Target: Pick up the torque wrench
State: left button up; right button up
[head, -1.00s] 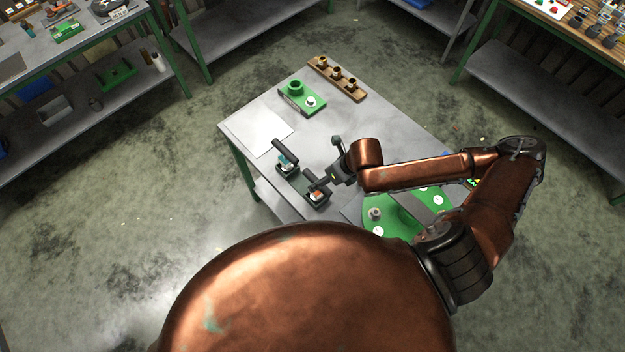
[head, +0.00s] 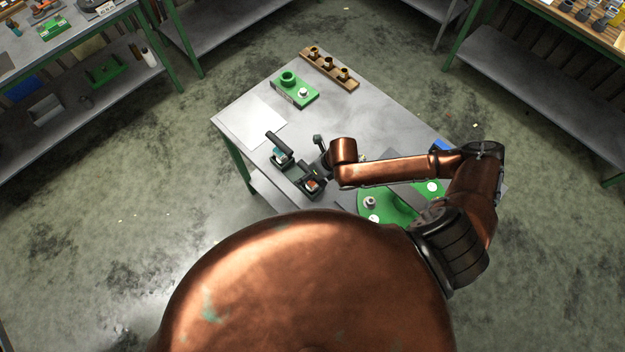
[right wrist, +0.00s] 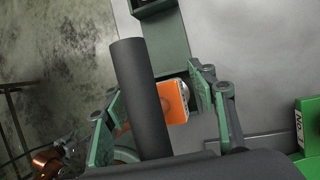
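Two black-handled tools rest in a dark stand at the table's left edge in the head view. One has a teal body (head: 281,155), the other an orange-red body (head: 312,186). I cannot tell by shape which is the torque wrench. My right gripper (head: 324,168) is beside the orange-red tool; its fingers are small and partly hidden there. In the right wrist view my right gripper (right wrist: 165,118) is open, its green fingers on either side of the tool's black handle (right wrist: 138,95), with gaps between. The orange body (right wrist: 172,102) shows behind the handle. My left gripper is not in view.
The grey table (head: 375,125) holds a green block (head: 295,88), a wooden rack with brass parts (head: 330,68) and a white sheet (head: 255,122). A green plate with white discs (head: 378,205) lies under my right arm. The table's middle is clear.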

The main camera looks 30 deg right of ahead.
grip_shut()
dwell(0.4)
